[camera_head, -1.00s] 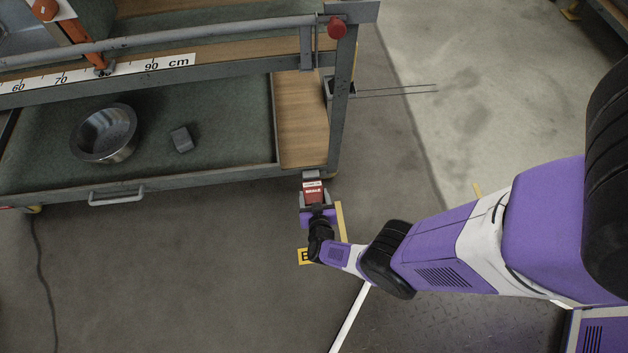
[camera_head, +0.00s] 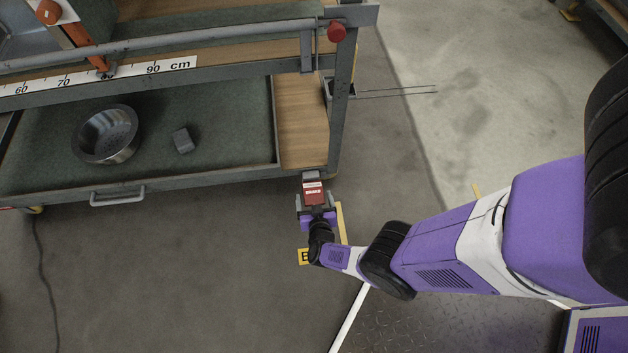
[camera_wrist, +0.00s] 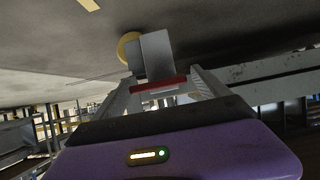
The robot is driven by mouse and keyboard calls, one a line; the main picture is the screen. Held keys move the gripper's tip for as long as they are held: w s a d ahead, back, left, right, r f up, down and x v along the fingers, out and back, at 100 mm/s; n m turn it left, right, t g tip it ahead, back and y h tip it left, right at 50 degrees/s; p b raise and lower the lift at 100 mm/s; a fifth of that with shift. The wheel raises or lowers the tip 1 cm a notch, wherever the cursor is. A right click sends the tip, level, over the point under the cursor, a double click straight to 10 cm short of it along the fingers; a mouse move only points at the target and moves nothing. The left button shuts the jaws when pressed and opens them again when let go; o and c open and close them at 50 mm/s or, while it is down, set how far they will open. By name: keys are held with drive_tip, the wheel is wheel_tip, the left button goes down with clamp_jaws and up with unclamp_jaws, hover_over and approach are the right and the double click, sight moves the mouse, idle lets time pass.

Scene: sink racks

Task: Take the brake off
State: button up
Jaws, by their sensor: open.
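The brake is a red pedal (camera_head: 314,193) with a white label, below the front right corner of the trolley (camera_head: 240,172). A grey part sits just above it. My gripper (camera_head: 316,210) is open at the pedal's near end, low over the floor. In the wrist view, the red edge of the pedal (camera_wrist: 160,86) lies between the two spread fingers (camera_wrist: 163,84), with a grey plate (camera_wrist: 156,54) beyond it. A yellow round wheel (camera_wrist: 128,48) shows behind the plate. I cannot tell whether the fingers touch the pedal.
The trolley's lower shelf holds a metal bowl (camera_head: 106,134) and a small grey block (camera_head: 183,140). A drawer-type handle (camera_head: 118,196) sticks out at its front. A cable (camera_head: 40,275) runs along the floor at left. The floor in front is otherwise clear.

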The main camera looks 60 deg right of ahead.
sight(313, 198)
drive_tip(key=p+v, duration=0.3)
drive_tip(key=v, duration=0.2)
drive_tip(key=shift+a+r, duration=0.15)
drive_tip(key=shift+r, duration=0.1)
drive_tip(key=shift+s+a+r+p, duration=0.2)
drive_tip(key=shift+s+a+p, duration=0.3)
drive_tip(key=shift+s, duration=0.05)
